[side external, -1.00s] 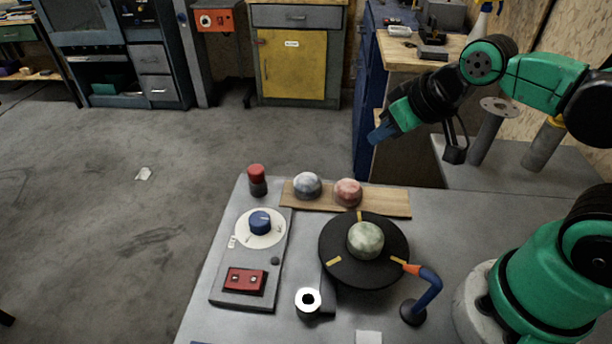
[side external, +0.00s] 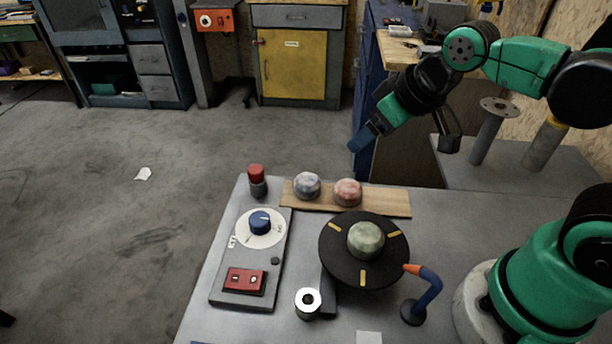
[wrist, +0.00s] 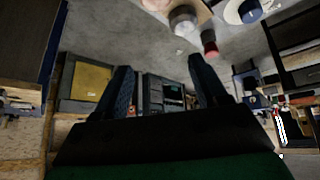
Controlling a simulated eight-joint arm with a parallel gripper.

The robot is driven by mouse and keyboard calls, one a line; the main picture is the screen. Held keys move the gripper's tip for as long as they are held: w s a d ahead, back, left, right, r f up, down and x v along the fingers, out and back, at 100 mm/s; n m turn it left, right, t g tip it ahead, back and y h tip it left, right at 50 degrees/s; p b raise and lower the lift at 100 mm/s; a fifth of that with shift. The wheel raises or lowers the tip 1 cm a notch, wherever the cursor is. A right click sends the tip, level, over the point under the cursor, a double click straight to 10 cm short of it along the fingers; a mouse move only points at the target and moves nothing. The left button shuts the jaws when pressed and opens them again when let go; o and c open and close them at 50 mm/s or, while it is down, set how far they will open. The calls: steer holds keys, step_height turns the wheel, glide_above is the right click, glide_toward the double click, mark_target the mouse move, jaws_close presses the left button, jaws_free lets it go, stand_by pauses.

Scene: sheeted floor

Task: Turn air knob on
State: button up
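A blue knob (side external: 260,222) sits on a round white dial (side external: 277,239) on the grey control panel (side external: 232,292) at the table's left. The knob also shows at the top right of the wrist view (wrist: 249,10). I cannot read which marking it points to. My gripper (side external: 359,140) is up and to the right of the knob, behind the table's back edge and well apart from it. In the wrist view my gripper (wrist: 164,80) has its two dark blue fingers spread wide, with nothing between them.
A red-capped cylinder (side external: 257,180) stands behind the dial. A wooden board (side external: 391,201) holds two stones. A black turntable (side external: 338,259) bears a green stone, with a blue orange-tipped nozzle (side external: 427,292) beside it. A red switch box (side external: 245,281) is on the panel.

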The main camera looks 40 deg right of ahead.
steer(key=w+a+n+g, duration=0.1)
steer(key=a+n, duration=0.1)
steer(key=w+a+n+g, duration=0.1)
steer(key=w+a+n, duration=0.1)
steer(key=a+n, duration=0.1)
steer(key=w+a+f+n+g, duration=0.1)
steer(key=w+a+n, duration=0.1)
steer(key=a+n, duration=0.1)
steer(key=shift+g+y, duration=0.3)
steer(key=n+g, duration=0.3)
steer(key=n, duration=0.4)
glide_above(259, 218)
steer(key=shift+h, duration=0.4)
step_height(259, 218, down, 5)
steer(key=shift+d+f, duration=0.1)
steer(key=shift+f, duration=0.05)
steer(key=shift+a+f, duration=0.2)
steer(key=shift+f, duration=2.75)
jaws_close()
